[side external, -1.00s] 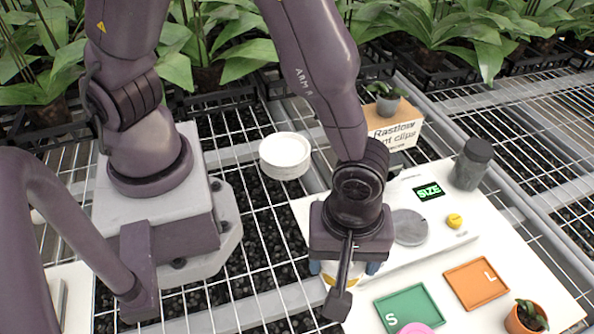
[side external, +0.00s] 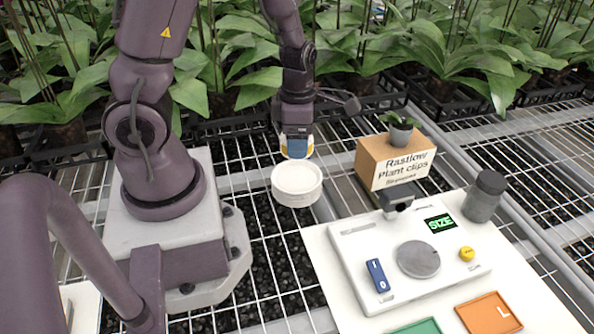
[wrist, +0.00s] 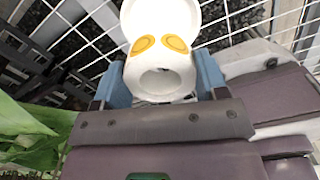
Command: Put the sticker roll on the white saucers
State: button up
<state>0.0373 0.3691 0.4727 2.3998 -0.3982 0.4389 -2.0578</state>
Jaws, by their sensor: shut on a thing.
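The sticker roll (wrist: 160,60) is white with yellow oval stickers on its side and a hole in its end. My gripper (wrist: 160,78) is shut on it, with a blue finger on each side. In the side view my gripper (side external: 297,149) points down just behind and above the white saucers (side external: 297,190), a round stack on the wire bench beside my base. The roll appears above the stack there, mostly hidden by the fingers. In the wrist view the saucers (wrist: 160,14) show beyond the roll; I cannot tell whether they touch.
A cardboard box (side external: 363,165) with a small potted plant (side external: 401,132) on top stands right of the saucers. A white machine (side external: 350,245) with a grey disc and a dark jar (side external: 485,196) are farther right. Leafy plants (side external: 235,75) in black crates line the back.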

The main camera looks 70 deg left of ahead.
aim_at(298, 176)
jog(key=shift+f, duration=3.4)
jog(key=shift+f, duration=0.1)
jog(key=o, duration=0.9)
notch_tip(298, 176, up, 12)
jog(key=s+d+r+m+t, duration=0.1)
jog(key=r+m, duration=0.4)
jog(key=m, duration=0.5)
jog(key=s+d+r+m+t, duration=0.2)
jog(key=d+r+m, duration=0.4)
jog(key=m, duration=0.5)
jog(key=s+d+r+m+t, duration=0.2)
jog(key=r+m, duration=0.4)
jog(key=m, duration=0.5)
jog(key=shift+d+r+t, duration=0.1)
jog(key=shift+d+t, duration=0.2)
jog(key=shift+d, duration=0.45)
